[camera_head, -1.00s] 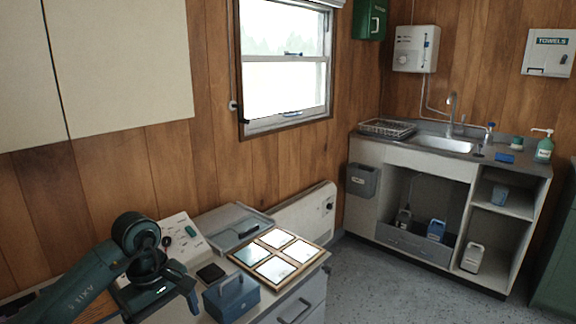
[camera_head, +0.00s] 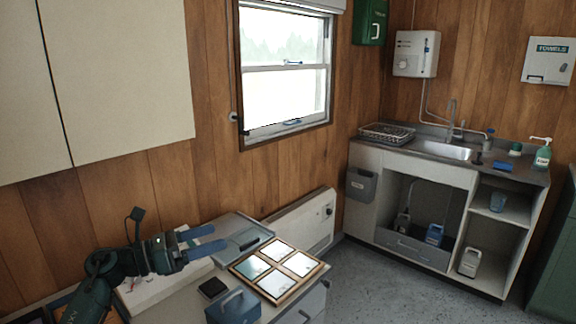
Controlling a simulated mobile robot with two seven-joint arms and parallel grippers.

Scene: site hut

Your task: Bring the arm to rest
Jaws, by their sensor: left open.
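My left gripper (camera_head: 205,244) is at the lower left, above the cabinet top (camera_head: 178,308). Its two blue fingers are apart, point to the right and hold nothing. The forearm comes in from the lower left corner. A white control panel (camera_head: 140,292) lies partly hidden behind and below the arm. My right gripper does not show.
A grey tray (camera_head: 226,226), a wood-framed panel with four panes (camera_head: 278,270), a small black item (camera_head: 212,288) and a blue caddy (camera_head: 233,306) sit near the gripper. A window (camera_head: 287,70) and wall cupboard (camera_head: 120,70) are above. The floor (camera_head: 375,285) is clear at right.

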